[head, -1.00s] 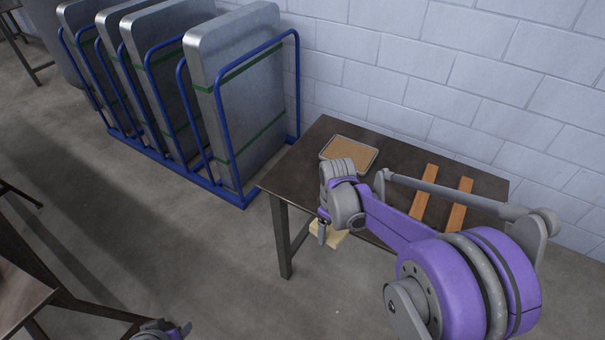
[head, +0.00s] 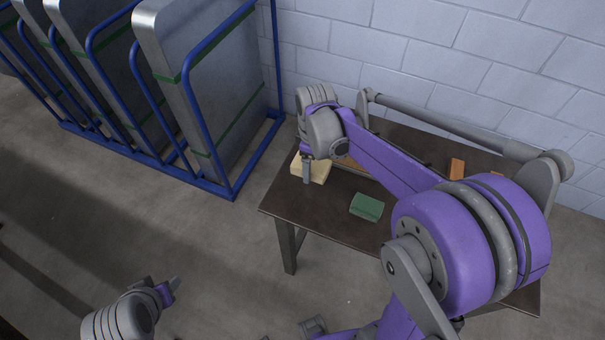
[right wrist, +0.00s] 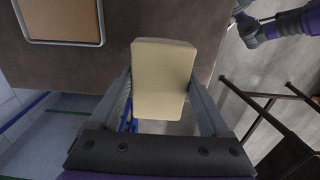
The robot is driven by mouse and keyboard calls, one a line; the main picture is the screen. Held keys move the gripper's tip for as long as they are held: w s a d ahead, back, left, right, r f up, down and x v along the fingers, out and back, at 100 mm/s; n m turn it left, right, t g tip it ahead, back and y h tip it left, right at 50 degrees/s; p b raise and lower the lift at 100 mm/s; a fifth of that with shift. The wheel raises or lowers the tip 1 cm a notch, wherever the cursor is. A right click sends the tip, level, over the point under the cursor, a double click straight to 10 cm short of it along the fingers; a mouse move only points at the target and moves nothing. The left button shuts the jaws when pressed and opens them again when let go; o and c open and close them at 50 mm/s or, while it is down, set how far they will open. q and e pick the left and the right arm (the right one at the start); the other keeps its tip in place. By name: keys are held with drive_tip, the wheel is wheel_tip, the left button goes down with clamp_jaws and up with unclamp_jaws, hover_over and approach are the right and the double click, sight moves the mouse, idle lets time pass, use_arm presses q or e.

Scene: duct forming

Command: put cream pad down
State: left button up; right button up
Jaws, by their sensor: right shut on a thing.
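The cream pad (head: 318,171) is at the table's left end in the head view, beside my right gripper (head: 306,178). In the right wrist view the cream pad (right wrist: 163,78) sits between the two fingers of my right gripper (right wrist: 162,95), which is shut on it. Part of the pad overlaps the table's edge in that view. I cannot tell whether it touches the tabletop. My left gripper (head: 170,287) is at the lower left, over the floor and away from the table. Its jaw opening is too small to judge.
The dark table (head: 325,205) holds a green block (head: 367,206) near its front edge. A tray with a brown inset (right wrist: 62,18) lies near the pad. Orange-brown strips (head: 456,168) lie farther right. A blue rack (head: 215,190) with metal panels stands left of the table.

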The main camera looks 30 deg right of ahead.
hover_over(311, 191)
wheel_tip(311, 191, down, 6)
drive_tip(key=shift+d+r, duration=0.1)
drive_tip(key=shift+r, duration=0.15)
use_arm(q)
drive_tip(key=shift+s+f+b, duration=0.35)
drive_tip(key=shift+f, duration=0.1)
use_arm(e)
drive_tip(key=shift+f, duration=2.1)
drive_tip(key=shift+f, duration=0.2)
use_arm(q)
drive_tip(key=shift+f, duration=0.15)
use_arm(e)
drive_tip(key=o, duration=1.3)
drive_tip(key=shift+r, duration=0.1)
